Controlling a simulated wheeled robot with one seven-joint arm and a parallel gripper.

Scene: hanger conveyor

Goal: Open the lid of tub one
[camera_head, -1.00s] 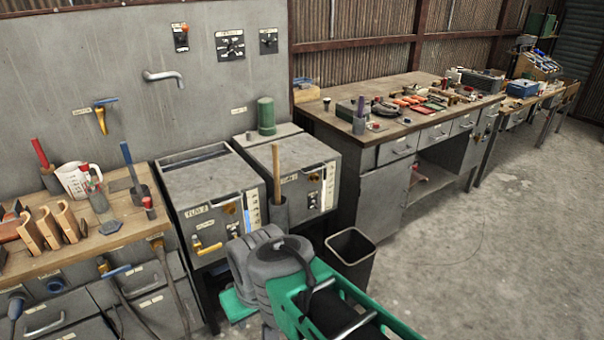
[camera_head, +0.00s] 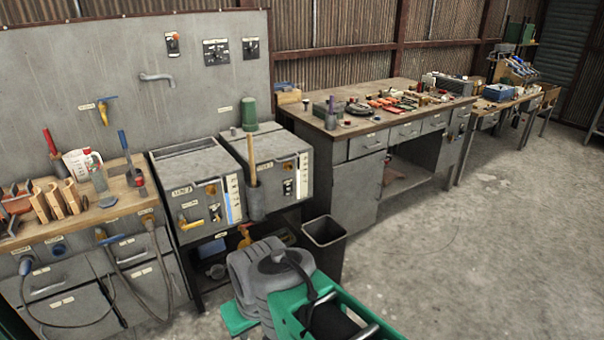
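Two grey metal tubs stand side by side left of centre. The left tub (camera_head: 196,175) has a label that seems to read "TUB 2", a yellow handle (camera_head: 201,222) on its front and a dark gap along the back of its top. The right tub (camera_head: 285,165) has a label too small to read for sure. Its top is covered by a flat grey lid (camera_head: 265,146), which looks closed. A green cylinder (camera_head: 249,114) stands at the back of that tub. A wooden-handled tool sits in a grey holder (camera_head: 256,205) between the fronts. My gripper is not in view.
A tool-covered workbench (camera_head: 108,214) is at the left, with hanging cables. A dark bin (camera_head: 324,238) stands on the floor right of the tubs. A cluttered long bench (camera_head: 365,129) runs behind. The concrete floor at the right is clear.

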